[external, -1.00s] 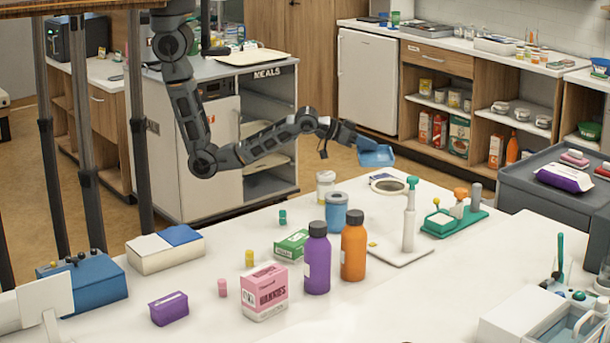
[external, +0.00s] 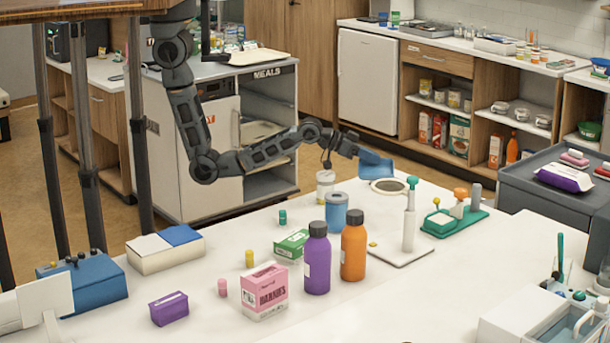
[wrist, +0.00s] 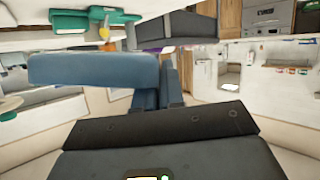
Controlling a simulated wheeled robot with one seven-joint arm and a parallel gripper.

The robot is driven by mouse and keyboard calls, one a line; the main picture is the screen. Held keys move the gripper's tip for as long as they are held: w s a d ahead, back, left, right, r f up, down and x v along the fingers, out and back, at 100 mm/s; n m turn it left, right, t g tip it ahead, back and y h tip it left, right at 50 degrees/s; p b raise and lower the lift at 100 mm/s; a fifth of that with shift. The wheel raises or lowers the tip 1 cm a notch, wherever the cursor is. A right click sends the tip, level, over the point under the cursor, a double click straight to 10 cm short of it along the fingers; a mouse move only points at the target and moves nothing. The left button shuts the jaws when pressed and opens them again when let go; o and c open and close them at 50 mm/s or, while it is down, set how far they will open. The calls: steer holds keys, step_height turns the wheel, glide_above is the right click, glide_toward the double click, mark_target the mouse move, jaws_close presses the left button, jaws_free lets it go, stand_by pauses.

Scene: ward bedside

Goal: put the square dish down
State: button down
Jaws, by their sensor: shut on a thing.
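The square dish (external: 375,166) is blue. In the external view it is in my gripper (external: 360,153), over the far edge of the white table, and it looks tilted. I cannot tell whether its lower edge touches the table. In the wrist view the dish (wrist: 95,69) is a blue slab at upper left, close to the camera. My gripper is shut on it. The finger contact itself is hard to make out.
A round grey-rimmed disc (external: 389,187) lies just below the dish. A white jar (external: 325,184) and a blue can (external: 336,211) stand left of it. A white stand (external: 408,230) and a green rack (external: 455,222) are to the right.

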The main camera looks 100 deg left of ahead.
step_height(320, 180, up, 5)
steer(key=shift+r, duration=0.2)
steer(key=s+d+f+m+g+h, duration=0.1)
steer(key=s+d+f+m+h, duration=0.15)
steer(key=s+d, duration=0.75)
steer(key=s+d+f+m+h, duration=0.2)
steer(key=s+d+f+h, duration=0.1)
steer(key=s+d, duration=0.75)
steer(key=s+d+r+m+g+h, duration=0.1)
steer(key=s+d+r+m+h, duration=0.1)
steer(key=s+d, duration=0.8)
steer(key=s+d+r+m+g+h, duration=0.2)
steer(key=s+d+r, duration=0.1)
steer(key=s, duration=1.3)
steer(key=f, duration=0.5)
steer(key=shift+w+d, duration=0.15)
steer(key=shift+w, duration=0.15)
